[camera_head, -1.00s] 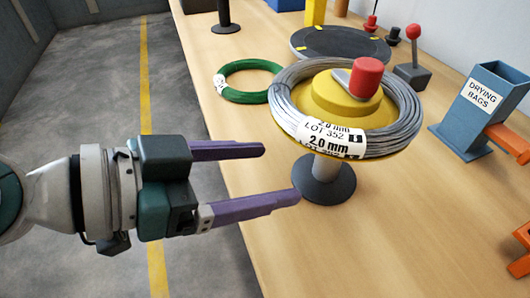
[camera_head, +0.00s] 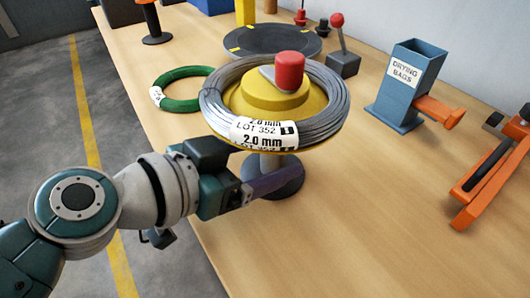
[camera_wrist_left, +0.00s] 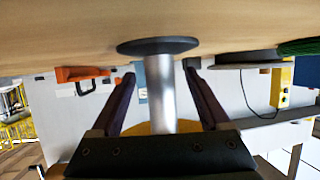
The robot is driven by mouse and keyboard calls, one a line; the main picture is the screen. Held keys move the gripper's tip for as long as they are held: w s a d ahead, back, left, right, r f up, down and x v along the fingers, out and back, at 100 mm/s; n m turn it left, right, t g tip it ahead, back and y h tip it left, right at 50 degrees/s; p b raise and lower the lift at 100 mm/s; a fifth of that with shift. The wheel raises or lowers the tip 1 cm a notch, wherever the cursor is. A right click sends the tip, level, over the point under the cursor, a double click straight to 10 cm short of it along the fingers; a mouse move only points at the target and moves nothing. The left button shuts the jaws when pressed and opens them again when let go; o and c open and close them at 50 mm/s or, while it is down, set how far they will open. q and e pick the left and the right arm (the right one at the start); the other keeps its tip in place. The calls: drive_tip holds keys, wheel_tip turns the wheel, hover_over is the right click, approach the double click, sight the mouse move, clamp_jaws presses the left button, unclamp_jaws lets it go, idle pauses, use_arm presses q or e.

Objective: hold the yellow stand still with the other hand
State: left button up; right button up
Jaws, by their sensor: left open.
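The yellow stand (camera_head: 262,98) has a yellow top on a metal post with a dark round base. A grey wire coil (camera_head: 333,105) with a white 2.0 mm LOT 352 label lies around its hub, and a red-knobbed piece (camera_head: 290,70) sits on top. In the left wrist view, which is upside down, the stand's post (camera_wrist_left: 160,90) stands between the two purple fingers of my left gripper (camera_wrist_left: 161,72). The gripper is open, with gaps on both sides of the post. In the head view one finger crosses before the post; the other is hidden. My right gripper is out of view.
A green coil (camera_head: 170,104) lies behind left on the wooden table (camera_head: 350,220). A dark turntable (camera_head: 265,38) and a red-knobbed lever (camera_head: 342,62) stand behind. A blue drying-bags box (camera_head: 395,105) and an orange tool (camera_head: 480,185) are to the right.

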use_arm(q)
clamp_jaws()
idle(0.6)
idle(1.2)
